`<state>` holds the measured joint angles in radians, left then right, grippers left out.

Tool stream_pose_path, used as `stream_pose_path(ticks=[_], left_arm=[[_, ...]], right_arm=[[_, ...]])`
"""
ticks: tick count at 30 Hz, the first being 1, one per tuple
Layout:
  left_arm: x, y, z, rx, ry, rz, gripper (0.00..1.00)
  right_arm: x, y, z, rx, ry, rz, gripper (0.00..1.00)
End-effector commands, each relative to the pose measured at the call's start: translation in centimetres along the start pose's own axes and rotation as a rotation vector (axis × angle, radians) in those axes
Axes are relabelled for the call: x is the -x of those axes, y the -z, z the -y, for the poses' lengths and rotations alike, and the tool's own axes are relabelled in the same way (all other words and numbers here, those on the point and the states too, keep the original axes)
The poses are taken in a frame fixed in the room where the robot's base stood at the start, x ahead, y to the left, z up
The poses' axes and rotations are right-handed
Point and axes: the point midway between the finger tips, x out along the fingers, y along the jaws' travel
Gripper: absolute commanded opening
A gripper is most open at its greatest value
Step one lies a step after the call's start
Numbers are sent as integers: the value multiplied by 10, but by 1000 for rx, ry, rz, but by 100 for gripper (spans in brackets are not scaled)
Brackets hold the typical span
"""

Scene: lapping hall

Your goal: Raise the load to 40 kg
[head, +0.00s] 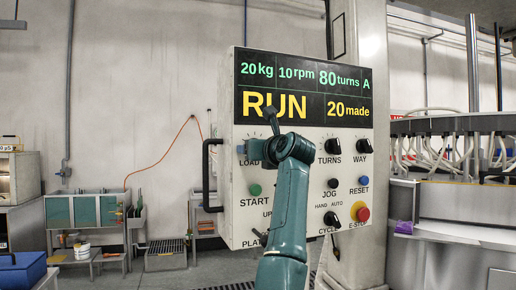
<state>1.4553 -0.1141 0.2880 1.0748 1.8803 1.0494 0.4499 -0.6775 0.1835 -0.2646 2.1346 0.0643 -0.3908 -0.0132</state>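The control panel (315,215) hangs in the middle of the head view. Its display (303,88) reads 20 kg, 10 rpm, 80 turns, A, with RUN and 20 made in yellow. The LOAD label (250,160) is partly covered, and its knob is hidden behind my arm. One teal arm of mine, which I take as the right, rises from the bottom. Its dark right gripper (271,122) is at the LOAD place; its fingers are mostly hidden, so I cannot tell whether they hold the knob. My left gripper is not in view.
The panel also carries TURNS (333,146) and WAY (364,146) knobs, a green START button (255,190), a blue RESET button (363,180), and a red E-STOP (363,214). A black handle (207,175) stands at its left edge. Benches flank the panel.

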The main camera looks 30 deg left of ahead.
Motion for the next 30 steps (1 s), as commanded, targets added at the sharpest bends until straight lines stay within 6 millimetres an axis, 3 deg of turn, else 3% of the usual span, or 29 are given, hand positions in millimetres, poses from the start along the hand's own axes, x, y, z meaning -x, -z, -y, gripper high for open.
stream_pose_path(ticks=[5,21,30], left_arm=[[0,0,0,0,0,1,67],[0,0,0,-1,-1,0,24],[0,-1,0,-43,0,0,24]], right_arm=[[0,1,0,1,0,-4,0],[0,5,0,-6,-1,-10,0],[1,8,0,-8,-4,-13,0]])
